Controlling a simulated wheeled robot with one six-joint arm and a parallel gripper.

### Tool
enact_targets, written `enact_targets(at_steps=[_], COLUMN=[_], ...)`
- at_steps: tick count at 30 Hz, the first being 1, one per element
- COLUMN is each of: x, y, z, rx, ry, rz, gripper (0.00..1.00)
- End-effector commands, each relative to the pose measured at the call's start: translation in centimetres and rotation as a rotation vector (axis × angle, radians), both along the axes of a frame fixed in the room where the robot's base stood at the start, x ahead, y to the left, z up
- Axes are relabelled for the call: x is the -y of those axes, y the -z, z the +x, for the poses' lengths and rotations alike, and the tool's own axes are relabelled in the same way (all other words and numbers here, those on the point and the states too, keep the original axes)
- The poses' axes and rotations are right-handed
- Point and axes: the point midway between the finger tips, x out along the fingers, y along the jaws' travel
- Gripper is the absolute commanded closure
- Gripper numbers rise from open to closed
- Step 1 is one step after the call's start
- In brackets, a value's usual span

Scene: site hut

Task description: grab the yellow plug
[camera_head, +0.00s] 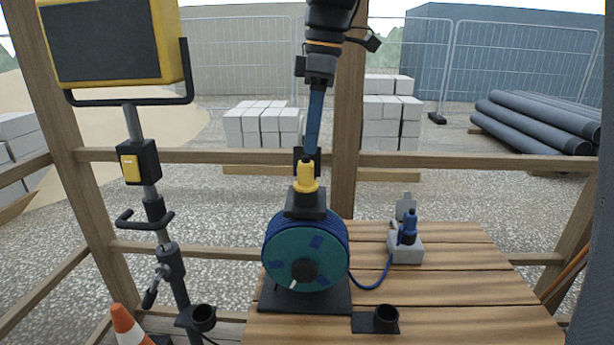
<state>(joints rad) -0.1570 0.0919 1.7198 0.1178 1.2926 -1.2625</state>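The yellow plug (306,177) stands upright in a black holder (306,203) on top of a cable reel (305,250) with teal sides and blue cable. My gripper (307,158) comes down from the top centre, with long blue fingers and black tips. The tips are at the narrow upper end of the plug, with black showing beside and behind it. The fingers overlap in this view, so I cannot tell whether they touch the plug or how far apart they are.
The reel stands on a wooden table (450,285). To its right is a grey socket box (406,250) with a blue plug (408,227). A black cup holder (386,318) is at the front. A yellow work light (110,40) on a stand is at left. A wooden rail (230,156) runs behind.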

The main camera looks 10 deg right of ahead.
Motion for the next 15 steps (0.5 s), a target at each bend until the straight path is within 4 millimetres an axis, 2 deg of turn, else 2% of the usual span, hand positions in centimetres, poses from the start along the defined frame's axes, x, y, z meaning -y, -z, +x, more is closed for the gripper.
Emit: enact_targets(at_steps=[5, 15], x=[0.2, 0.3], y=[0.7, 4.4], z=[0.1, 0.1], rx=[-0.001, -0.004], ry=[0.000, 0.015], rz=[0.000, 0.000], gripper=[0.64, 0.64])
